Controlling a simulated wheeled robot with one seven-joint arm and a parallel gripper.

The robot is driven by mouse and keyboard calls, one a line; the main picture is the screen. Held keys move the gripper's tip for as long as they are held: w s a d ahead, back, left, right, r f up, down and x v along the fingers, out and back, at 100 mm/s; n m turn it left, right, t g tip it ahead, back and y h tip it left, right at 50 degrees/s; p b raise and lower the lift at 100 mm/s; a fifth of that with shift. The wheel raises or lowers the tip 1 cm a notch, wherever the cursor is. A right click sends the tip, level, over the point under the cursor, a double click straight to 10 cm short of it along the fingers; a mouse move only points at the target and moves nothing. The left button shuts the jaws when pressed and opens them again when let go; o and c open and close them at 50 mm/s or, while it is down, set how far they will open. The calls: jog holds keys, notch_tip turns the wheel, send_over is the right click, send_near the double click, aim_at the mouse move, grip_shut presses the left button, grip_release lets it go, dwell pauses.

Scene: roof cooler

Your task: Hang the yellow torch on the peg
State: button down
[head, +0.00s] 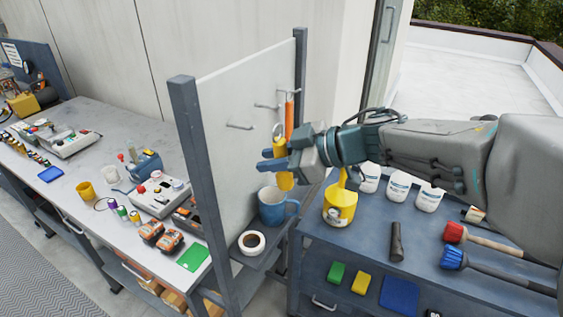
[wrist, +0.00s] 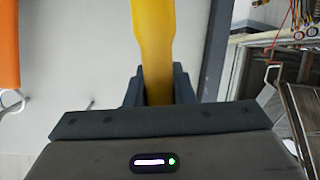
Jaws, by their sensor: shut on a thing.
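The yellow torch (head: 285,181) is upright in my gripper (head: 272,160), in front of the white panel. A wire loop (head: 278,129) shows at its top, near the panel. In the wrist view the torch (wrist: 153,40) runs up between the two fingers of my gripper (wrist: 158,88), which are shut on it. Several metal pegs stick out of the panel: one empty peg (head: 240,126) at left and another empty peg (head: 266,106) in the middle. I cannot tell whether the loop touches a peg.
An orange tool (head: 289,116) hangs on the right peg, close beside the torch; it also shows in the wrist view (wrist: 9,55). Grey posts (head: 190,130) frame the white panel (head: 225,95).

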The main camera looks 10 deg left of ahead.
aim_at(231, 160)
jog(key=shift+w+a+f+b, duration=0.1)
jog(key=shift+w+a+b, duration=0.3)
jog(key=shift+a, duration=0.45)
jog(key=shift+w+a+f+b, duration=0.15)
jog(key=shift+w+a+b, duration=0.3)
jog(key=shift+a, duration=0.45)
jog(key=shift+w+a+f+b, duration=0.1)
jog(key=shift+w+a+b, duration=0.15)
jog(key=shift+a+b, duration=0.45)
jog(key=shift+a+r, duration=0.1)
jog(key=shift+a, duration=0.2)
jog(key=shift+p, duration=0.3)
jog(key=shift+s+f+p, duration=0.15)
jog(key=shift+f+p, duration=0.15)
jog(key=shift+f, duration=0.3)
jog(key=c, duration=1.4)
grip_release()
jog(key=shift+o, duration=1.2)
jog(key=shift+s+r, duration=0.15)
jog(key=shift+s+r, duration=0.1)
jog(key=shift+r, duration=0.05)
